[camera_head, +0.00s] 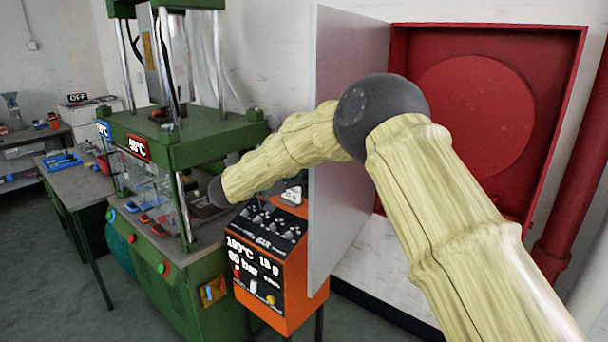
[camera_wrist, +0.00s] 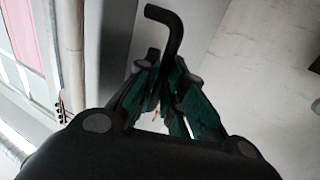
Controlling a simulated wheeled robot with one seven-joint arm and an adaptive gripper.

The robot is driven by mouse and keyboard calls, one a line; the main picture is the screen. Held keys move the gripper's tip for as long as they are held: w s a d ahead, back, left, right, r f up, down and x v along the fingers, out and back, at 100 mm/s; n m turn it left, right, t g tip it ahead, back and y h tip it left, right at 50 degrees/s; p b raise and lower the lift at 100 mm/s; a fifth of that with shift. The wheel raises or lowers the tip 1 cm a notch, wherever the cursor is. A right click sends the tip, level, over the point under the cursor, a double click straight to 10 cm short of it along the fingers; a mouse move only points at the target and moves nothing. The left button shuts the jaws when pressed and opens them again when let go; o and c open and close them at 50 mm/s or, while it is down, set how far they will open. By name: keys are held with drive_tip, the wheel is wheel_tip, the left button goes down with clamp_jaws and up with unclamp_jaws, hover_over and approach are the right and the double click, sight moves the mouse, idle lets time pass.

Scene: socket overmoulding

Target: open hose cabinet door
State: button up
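The hose cabinet (camera_head: 555,75) is a red wall box on the right in the head view, with a round red disc inside. Its pale grey door (camera_head: 335,215) stands swung well out from the box, so the inside shows. In the wrist view the black bent door handle (camera_wrist: 176,35) runs down between the dark green fingers of my gripper (camera_wrist: 165,80). The fingers close in on both sides of the handle. The grey door face (camera_wrist: 115,50) is just left of them.
An orange control box (camera_head: 285,285) stands just left of the door's lower edge. A green press (camera_head: 190,140) is further left, with a bench (camera_head: 85,185) beyond it. A red pipe (camera_head: 580,180) runs down the wall right of the cabinet.

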drive_tip(key=o, duration=0.4)
drive_tip(key=shift+w+d+f, duration=0.1)
drive_tip(key=shift+w+d, duration=0.1)
drive_tip(key=shift+d, duration=0.05)
drive_tip(key=shift+v, duration=6.3)
drive_tip(key=shift+w, duration=0.1)
